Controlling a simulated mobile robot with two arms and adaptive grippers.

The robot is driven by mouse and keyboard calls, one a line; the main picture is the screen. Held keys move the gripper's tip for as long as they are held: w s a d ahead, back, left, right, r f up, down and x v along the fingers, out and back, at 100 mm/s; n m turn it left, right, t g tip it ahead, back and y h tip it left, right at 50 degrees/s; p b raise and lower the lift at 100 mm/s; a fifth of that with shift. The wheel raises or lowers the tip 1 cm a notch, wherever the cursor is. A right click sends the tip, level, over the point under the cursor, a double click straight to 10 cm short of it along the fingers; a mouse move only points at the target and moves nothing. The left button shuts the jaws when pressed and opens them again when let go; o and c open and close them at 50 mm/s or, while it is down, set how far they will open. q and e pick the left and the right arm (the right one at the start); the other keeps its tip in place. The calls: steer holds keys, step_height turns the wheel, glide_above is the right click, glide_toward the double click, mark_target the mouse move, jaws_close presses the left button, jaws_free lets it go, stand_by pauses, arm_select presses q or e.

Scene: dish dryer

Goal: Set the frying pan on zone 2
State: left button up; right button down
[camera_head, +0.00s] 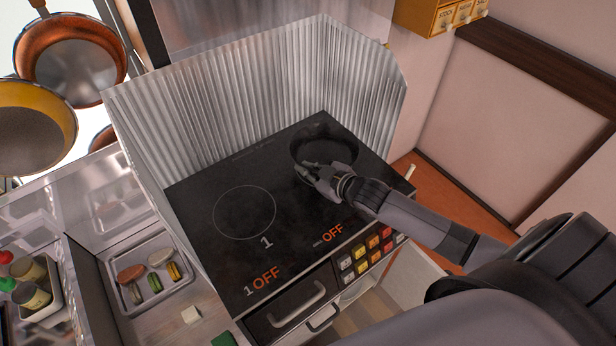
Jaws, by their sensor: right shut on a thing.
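A dark frying pan (327,146) is over the right rear part of the black cooktop (205,190). It looks level; I cannot tell whether it touches the surface. My right gripper (306,172) is at the pan's near left edge, shut on what appears to be its handle, which the fingers mostly hide. Zone 1 (244,212) is a bare white ring with a "1" at the left. The right zone's ring is hidden by the pan and my arm. My left gripper is not in view.
Corrugated metal guards (240,95) stand behind and beside the cooktop. Several pans (72,65) hang at the upper left. A tray (148,275) of macarons is on the left counter. Colored buttons (372,243) and a drawer handle (297,303) are at the front.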

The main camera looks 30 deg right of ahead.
steer(key=shift+f, duration=1.75)
steer(key=c, duration=2.2)
jaws_free()
steer(key=shift+f, duration=0.15)
steer(key=o, duration=0.5)
steer(key=v, duration=1.2)
steer(key=shift+s+a+b, duration=0.1)
steer(key=shift+b, duration=0.2)
